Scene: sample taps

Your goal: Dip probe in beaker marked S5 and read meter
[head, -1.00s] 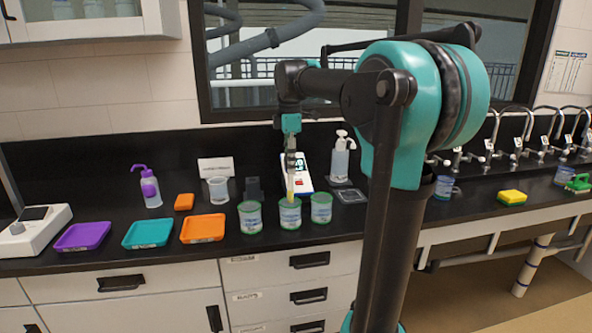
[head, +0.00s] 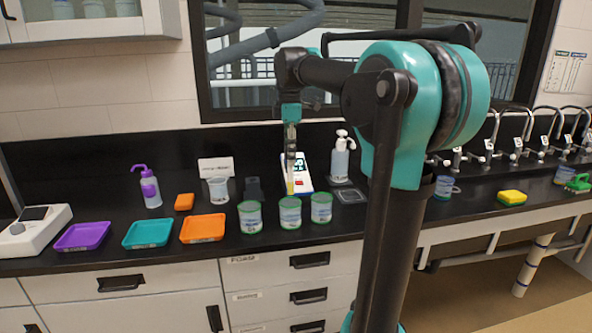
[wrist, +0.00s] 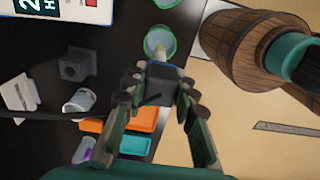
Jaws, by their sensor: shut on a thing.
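The meter (head: 302,182), white and blue with a red button, stands behind the beakers. In the wrist view, the probe tip (wrist: 160,55) overlaps a green-rimmed beaker (wrist: 158,38).
Purple (head: 82,237), teal (head: 147,233) and orange (head: 203,228) trays lie left of the beakers. A wash bottle (head: 149,188), a white cup (head: 218,189) and a pump bottle (head: 341,160) stand behind. A yellow sponge (head: 512,197) lies to the right.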

